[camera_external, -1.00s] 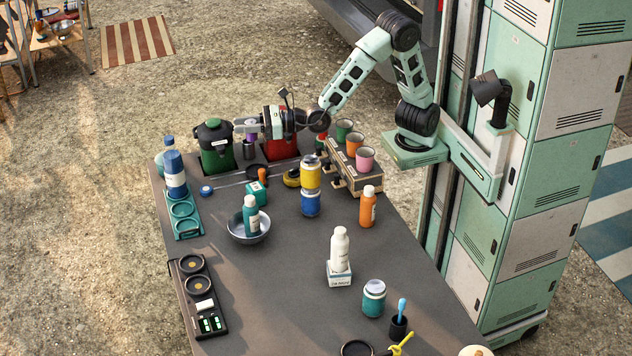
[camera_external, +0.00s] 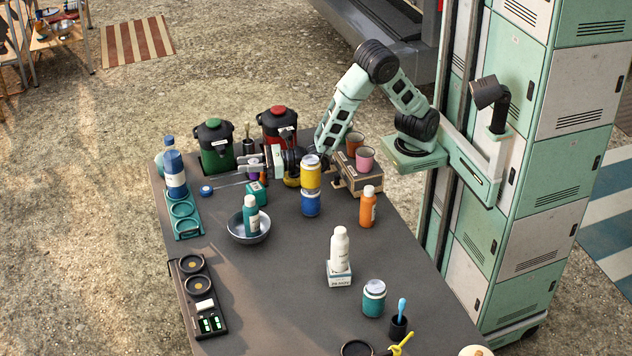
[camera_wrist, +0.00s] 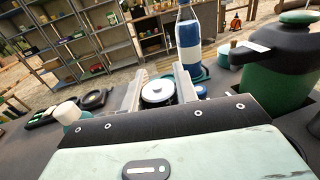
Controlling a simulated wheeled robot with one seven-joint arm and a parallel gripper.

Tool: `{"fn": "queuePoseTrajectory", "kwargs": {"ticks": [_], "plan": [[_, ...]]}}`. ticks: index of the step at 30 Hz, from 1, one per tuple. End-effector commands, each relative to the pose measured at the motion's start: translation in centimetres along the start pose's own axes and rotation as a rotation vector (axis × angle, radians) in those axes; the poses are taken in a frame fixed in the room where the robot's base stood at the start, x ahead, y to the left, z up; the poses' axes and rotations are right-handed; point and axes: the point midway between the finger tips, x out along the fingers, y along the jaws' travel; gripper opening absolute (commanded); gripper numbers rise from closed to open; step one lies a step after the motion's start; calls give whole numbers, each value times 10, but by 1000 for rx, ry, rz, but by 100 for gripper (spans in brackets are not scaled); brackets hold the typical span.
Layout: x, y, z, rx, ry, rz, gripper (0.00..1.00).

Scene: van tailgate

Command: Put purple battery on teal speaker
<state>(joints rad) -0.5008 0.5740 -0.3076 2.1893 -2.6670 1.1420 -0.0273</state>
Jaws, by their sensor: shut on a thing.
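My gripper (camera_external: 256,164) reaches left over the far part of the table, shut on the purple battery (camera_external: 253,162). The battery is small and partly hidden by the fingers. In the wrist view a round pale-topped thing (camera_wrist: 157,92) sits between the two fingers (camera_wrist: 158,90), its lower part hidden by my gripper body. A small teal block (camera_external: 256,194), which looks like the teal speaker, stands on the table just below the gripper in the outside view. An orange-topped item at the block's top is mostly hidden. I cannot tell the gap between battery and block.
A green dispenser (camera_external: 214,148) and a red dispenser (camera_external: 277,125) stand at the far edge. A yellow jar (camera_external: 311,172) on a blue jar (camera_external: 311,204) stands right of the gripper. A metal bowl (camera_external: 247,236) holds a teal bottle. Mid-table has free room.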

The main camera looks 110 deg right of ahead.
Motion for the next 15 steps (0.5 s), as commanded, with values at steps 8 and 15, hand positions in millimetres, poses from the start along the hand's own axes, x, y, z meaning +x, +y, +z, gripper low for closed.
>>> {"fn": "queuePoseTrajectory", "kwargs": {"ticks": [8,15], "plan": [[0,0,-34,-2,1,0,3],[0,0,-34,0,0,0,3]]}}
